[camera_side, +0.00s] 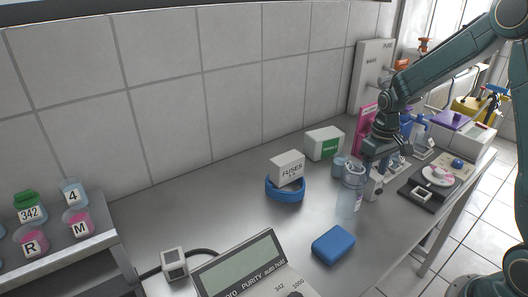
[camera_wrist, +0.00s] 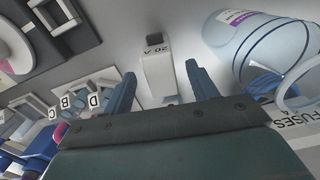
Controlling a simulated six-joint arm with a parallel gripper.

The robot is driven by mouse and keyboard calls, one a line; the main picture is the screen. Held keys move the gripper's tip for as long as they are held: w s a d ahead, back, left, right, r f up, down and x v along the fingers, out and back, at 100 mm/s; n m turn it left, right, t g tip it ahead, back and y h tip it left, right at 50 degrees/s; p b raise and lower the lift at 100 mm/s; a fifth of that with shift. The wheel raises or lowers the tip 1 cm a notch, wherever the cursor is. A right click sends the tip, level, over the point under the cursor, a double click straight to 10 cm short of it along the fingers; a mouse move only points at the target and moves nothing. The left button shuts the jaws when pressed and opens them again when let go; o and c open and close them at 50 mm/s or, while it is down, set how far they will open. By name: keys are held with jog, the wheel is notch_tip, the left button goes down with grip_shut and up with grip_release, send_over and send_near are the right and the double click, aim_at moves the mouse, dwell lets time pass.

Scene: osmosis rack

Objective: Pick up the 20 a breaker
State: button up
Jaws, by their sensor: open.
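The 20 A breaker (camera_wrist: 160,72) is a small white block with a dark square at one end and "20 A" printed on it. In the wrist view it lies between the two fingers of my gripper (camera_wrist: 160,78), with a gap to each fingertip. My gripper is open and empty. In the side view my gripper (camera_side: 378,152) is low over the right part of the bench, behind the clear bottle (camera_side: 350,195). A white block (camera_side: 377,187) shows below it there; I cannot tell whether this is the breaker.
The clear bottle also stands close by in the wrist view (camera_wrist: 235,45). A FUSES box (camera_side: 287,167) sits on a blue coil (camera_side: 286,190). A blue block (camera_side: 333,245) lies in front. A black plate (camera_side: 413,195) is to the right. Slots lettered B, C, D (camera_wrist: 82,98) are nearby.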

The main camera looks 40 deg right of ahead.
aim_at(370, 184)
jog(key=shift+f, duration=2.6)
jog(key=shift+c, duration=0.5)
jog(key=c, duration=1)
